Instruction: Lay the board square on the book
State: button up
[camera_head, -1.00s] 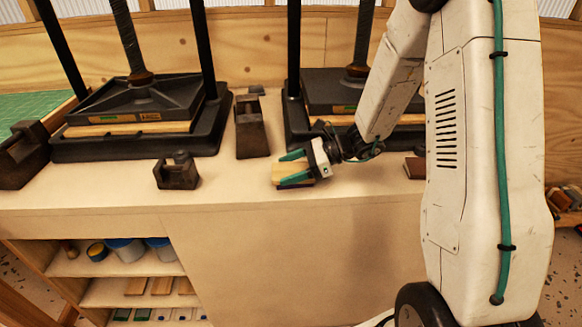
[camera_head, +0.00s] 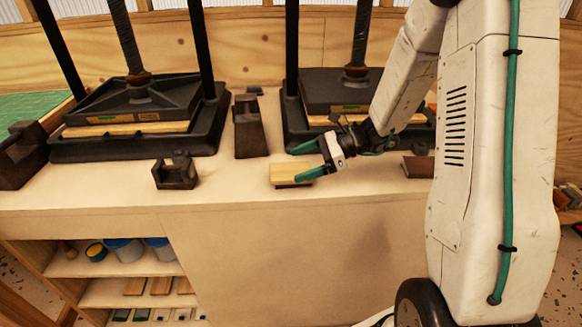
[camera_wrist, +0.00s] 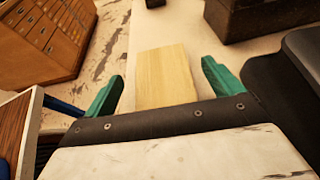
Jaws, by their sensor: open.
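The board (camera_head: 287,172) is a pale wooden rectangle near the front edge of the bench. It lies on a thin dark thing, likely the book (camera_head: 292,185), of which only a dark edge shows beneath it. In the wrist view the board (camera_wrist: 166,77) lies between and beyond the fingertips, and the book is hidden. My gripper (camera_head: 307,161) has two green fingers spread apart, just right of and over the board's right end. The fingers (camera_wrist: 160,85) stand clear of the board's sides in the wrist view. Nothing is held.
Two black presses (camera_head: 140,115) (camera_head: 335,98) stand at the back. A dark block-like holder (camera_head: 176,172) stands left of the board, and a taller one (camera_head: 249,127) behind it. A brown block (camera_head: 418,166) lies to the right.

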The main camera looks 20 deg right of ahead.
jog(key=v, duration=0.7)
jog(key=shift+d+r, duration=0.1)
jog(key=shift+d, duration=0.05)
jog(key=shift+s+r, duration=0.2)
jog(key=shift+r, duration=0.05)
jog(key=s+a+r+n+g+h, duration=0.3)
jog(key=s+a+r+n, duration=0.2)
jog(key=s+n, duration=0.15)
jog(key=s+a+r+n+g+h, duration=0.2)
jog(key=s+a+r+n+h, duration=0.15)
jog(key=s+n, duration=0.35)
jog(key=s+r+n+t+h, duration=0.1)
jog(key=s+r+n+h, duration=0.1)
jog(key=s, duration=0.4)
jog(key=s+d+r+n+t+h, duration=0.1)
jog(key=s+n+h, duration=0.3)
jog(key=s+n, duration=0.2)
jog(key=shift+s+d+r, duration=0.3)
jog(key=shift+s+r, duration=0.05)
jog(key=shift+s, duration=0.15)
